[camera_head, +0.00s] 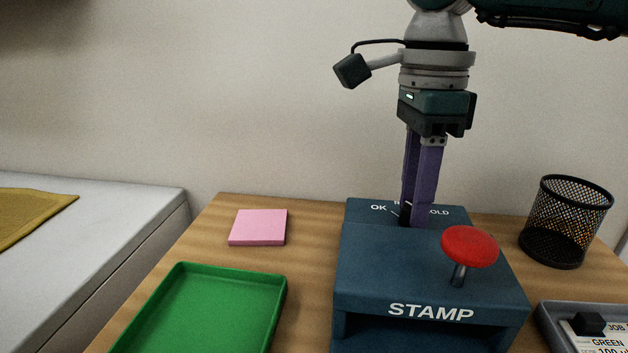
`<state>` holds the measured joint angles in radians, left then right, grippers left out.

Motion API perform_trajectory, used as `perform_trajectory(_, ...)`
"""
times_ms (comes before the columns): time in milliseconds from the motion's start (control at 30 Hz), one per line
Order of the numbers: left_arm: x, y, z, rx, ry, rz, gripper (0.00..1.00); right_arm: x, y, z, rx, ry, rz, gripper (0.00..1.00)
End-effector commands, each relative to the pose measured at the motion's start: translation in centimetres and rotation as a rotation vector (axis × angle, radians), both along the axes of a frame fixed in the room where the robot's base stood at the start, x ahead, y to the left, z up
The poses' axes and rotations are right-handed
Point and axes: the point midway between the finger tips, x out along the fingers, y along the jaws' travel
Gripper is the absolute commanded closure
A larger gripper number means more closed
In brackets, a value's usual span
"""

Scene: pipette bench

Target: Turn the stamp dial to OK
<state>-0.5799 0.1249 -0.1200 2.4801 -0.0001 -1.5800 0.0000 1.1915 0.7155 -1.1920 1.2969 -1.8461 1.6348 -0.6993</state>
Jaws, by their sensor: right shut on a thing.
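The dark blue stamp machine (370,273) stands on the wooden desk, with STAMP on its front and a red knob (469,245) on a metal stem on top. Its raised back part carries the dial labels: OK at the left, a partly covered word in the middle, and HOLD, partly covered, at the right. My right gripper (412,222) points straight down at the dial, its purple fingers shut on the stamp dial (404,214). The fingers hide most of the dial, so I cannot tell where it points. My left gripper is out of view.
A green tray (172,276) lies at the front left, with a pink note pad (259,227) behind it. A black mesh cup (566,222) stands at the right. A grey tray (549,325) with a job card and a black block (589,323) is at the lower right.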

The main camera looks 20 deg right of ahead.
Motion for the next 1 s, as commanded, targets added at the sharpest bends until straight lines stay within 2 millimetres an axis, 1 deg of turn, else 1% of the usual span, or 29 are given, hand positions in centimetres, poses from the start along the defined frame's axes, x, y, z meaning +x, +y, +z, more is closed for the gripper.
perform_trajectory(433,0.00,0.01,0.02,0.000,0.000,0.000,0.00,0.02,0.10,0.15,0.003,-0.001,0.013,1.00)
perform_trajectory(467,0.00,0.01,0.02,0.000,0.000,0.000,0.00,0.02,0.11,0.15,0.004,0.000,0.013,0.64)
perform_trajectory(700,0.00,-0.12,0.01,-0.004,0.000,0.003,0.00,0.01,0.07,0.08,0.001,0.000,0.011,0.37)
perform_trajectory(1000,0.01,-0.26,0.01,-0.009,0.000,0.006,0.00,-0.06,0.04,0.01,0.001,0.003,0.011,0.36)
